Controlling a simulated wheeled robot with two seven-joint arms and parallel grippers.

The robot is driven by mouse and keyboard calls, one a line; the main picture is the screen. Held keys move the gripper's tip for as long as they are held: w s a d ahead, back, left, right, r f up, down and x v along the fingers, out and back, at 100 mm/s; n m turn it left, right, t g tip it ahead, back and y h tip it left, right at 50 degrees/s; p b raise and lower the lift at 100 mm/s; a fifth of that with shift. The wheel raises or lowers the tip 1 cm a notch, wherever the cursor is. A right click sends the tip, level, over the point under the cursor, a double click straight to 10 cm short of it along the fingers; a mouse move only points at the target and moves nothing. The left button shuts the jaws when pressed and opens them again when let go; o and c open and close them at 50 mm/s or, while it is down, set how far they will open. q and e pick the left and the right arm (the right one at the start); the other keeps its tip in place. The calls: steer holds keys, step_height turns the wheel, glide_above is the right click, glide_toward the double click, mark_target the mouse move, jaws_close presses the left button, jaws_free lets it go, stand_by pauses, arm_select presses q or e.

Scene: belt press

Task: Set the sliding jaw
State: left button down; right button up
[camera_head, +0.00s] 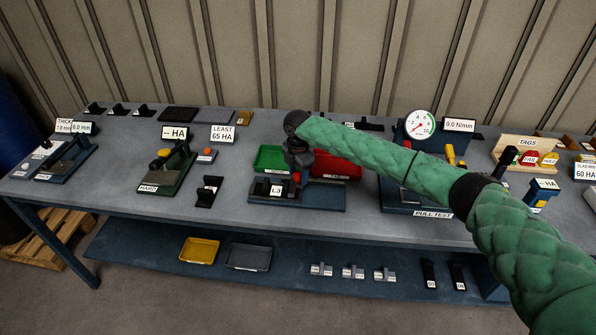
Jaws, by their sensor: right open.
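The green-sleeved right arm comes in from the right, and my right gripper (296,178) points down over a dark base plate (325,195) with a small label. The gripper is open, but its fingers are small and dark here. I cannot tell whether it touches the part below it. The pull test rig (432,200) stands to the right, with a round dial (420,124) and a yellow handle (450,154). I cannot make out the sliding jaw clearly. My left gripper is not in view.
A green tray (270,158) and a red tray (335,167) stand behind the gripper, the red one partly covered by my arm. The hardness gauge (170,172) and thickness gauge (65,160) stand left. A tag rack (525,153) stands right. The table's front strip is mostly clear.

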steer(key=shift+s+f, duration=0.1)
steer(key=shift+f, duration=0.2)
